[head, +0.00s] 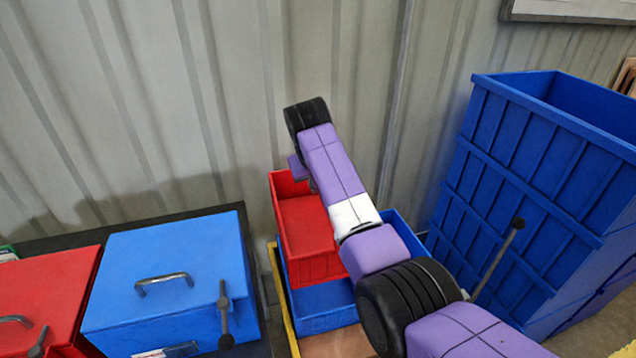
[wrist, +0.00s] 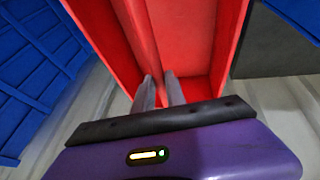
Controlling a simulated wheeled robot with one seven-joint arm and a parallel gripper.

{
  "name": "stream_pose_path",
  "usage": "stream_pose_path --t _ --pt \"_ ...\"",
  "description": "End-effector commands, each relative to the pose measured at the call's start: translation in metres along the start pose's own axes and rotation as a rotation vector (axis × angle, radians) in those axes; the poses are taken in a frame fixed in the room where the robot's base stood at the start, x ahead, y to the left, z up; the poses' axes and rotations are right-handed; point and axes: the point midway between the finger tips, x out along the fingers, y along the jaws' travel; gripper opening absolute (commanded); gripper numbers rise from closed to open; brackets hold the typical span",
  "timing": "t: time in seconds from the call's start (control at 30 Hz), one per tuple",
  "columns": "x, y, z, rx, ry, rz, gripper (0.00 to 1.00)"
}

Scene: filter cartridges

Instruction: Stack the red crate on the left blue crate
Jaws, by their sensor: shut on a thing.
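The red crate (head: 305,225) is open-topped and tilted in the head view, above a blue crate (head: 325,310). My arm covers its right side. More blue crate wall (head: 400,228) shows right of my arm; I cannot tell if it is the same crate. The red crate overlaps the blue one in the picture, and whether they touch cannot be told. In the wrist view my gripper (wrist: 160,88) is shut on a wall of the red crate (wrist: 195,40), one finger on each side. In the head view the fingers are hidden.
A tall stack of large blue bins (head: 530,190) stands at right. A blue box with a handle (head: 165,275) and a red box (head: 45,295) sit on a dark surface at left. A yellow edge (head: 283,300) runs beside the blue crate. A corrugated wall is close behind.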

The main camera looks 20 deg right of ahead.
Motion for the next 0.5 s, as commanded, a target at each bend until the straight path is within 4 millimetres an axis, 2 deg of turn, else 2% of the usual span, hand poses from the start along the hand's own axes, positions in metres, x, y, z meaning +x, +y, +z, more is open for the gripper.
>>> stream_pose_path --t 0.5 --pt "0.0089 -0.0018 0.0026 0.000 0.004 0.000 0.00"
